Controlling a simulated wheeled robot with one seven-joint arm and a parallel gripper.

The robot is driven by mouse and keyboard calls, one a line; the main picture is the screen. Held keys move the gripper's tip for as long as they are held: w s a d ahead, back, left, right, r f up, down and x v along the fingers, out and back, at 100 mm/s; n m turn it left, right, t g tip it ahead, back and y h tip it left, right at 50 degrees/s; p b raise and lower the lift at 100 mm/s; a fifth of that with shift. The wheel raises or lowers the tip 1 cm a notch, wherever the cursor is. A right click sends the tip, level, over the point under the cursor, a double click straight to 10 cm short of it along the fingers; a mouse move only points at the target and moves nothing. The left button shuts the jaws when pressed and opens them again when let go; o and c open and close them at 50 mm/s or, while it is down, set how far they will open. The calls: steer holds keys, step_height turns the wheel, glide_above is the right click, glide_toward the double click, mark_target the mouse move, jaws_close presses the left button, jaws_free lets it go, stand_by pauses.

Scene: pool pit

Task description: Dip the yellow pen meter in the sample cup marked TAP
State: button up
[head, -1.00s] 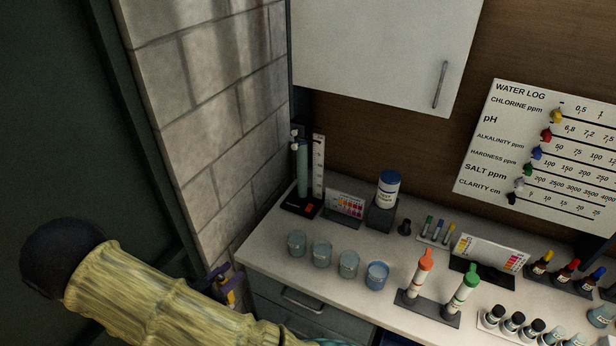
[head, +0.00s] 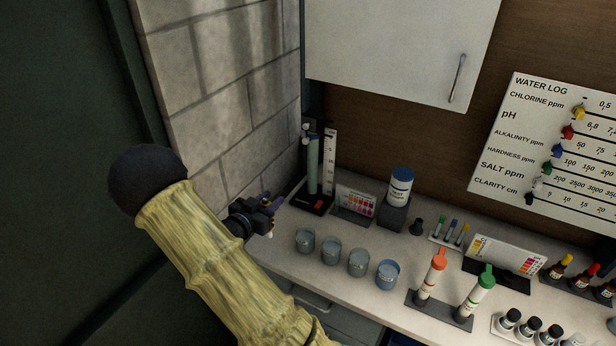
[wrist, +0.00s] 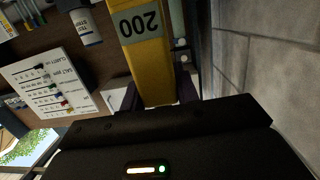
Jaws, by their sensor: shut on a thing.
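The yellow pen meter (wrist: 150,65) shows large in the wrist view, with a grey display reading 200. My gripper (wrist: 160,93) is shut on it, with a purple finger on each side. In the head view my gripper (head: 270,209) is above the counter's left end, left of the sample cups and apart from them; the meter is not clearly visible there. Several sample cups stand in a row: a first (head: 305,240), a second (head: 331,252), a third (head: 358,262) and a bluer one at the right end (head: 387,274). No TAP marking is readable on them.
Behind the cups stand a tube stand with a scale (head: 314,170), a colour chart (head: 355,203) and a blue-capped tub (head: 400,186). Orange-capped (head: 432,275) and green-capped (head: 477,294) tubes stand to the right. A block wall (head: 220,110) is close at the left.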

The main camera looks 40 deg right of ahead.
steer(key=d+r+b, duration=0.1)
steer(key=d+r, duration=0.3)
steer(key=d, duration=0.9)
steer(key=shift+s+r+n+t+b, duration=0.2)
steer(key=shift+n+t+b, duration=0.1)
steer(key=shift+b, duration=0.05)
steer(key=w+a+f+n+t+y, duration=0.2)
steer(key=w+a+f+n+t, duration=0.15)
steer(key=a+f, duration=0.65)
steer(key=s+a+f+n+t+y, duration=0.2)
steer(key=a+f+n+y, duration=0.1)
steer(key=a+f, duration=0.3)
steer(key=s+a+f+n+t+y+b, duration=0.1)
steer(key=s+a+f+n+t+y, duration=0.1)
steer(key=a+f+y, duration=0.3)
steer(key=s+a+f+n+t+y, duration=0.2)
steer(key=a+f+n+y, duration=0.2)
steer(key=a+f, duration=0.5)
steer(key=shift+s+a+f+n+y+b, duration=0.25)
steer(key=shift+s+a+n+y+b, duration=0.1)
steer(key=shift+a+y, duration=0.35)
steer(key=shift+t, duration=0.25)
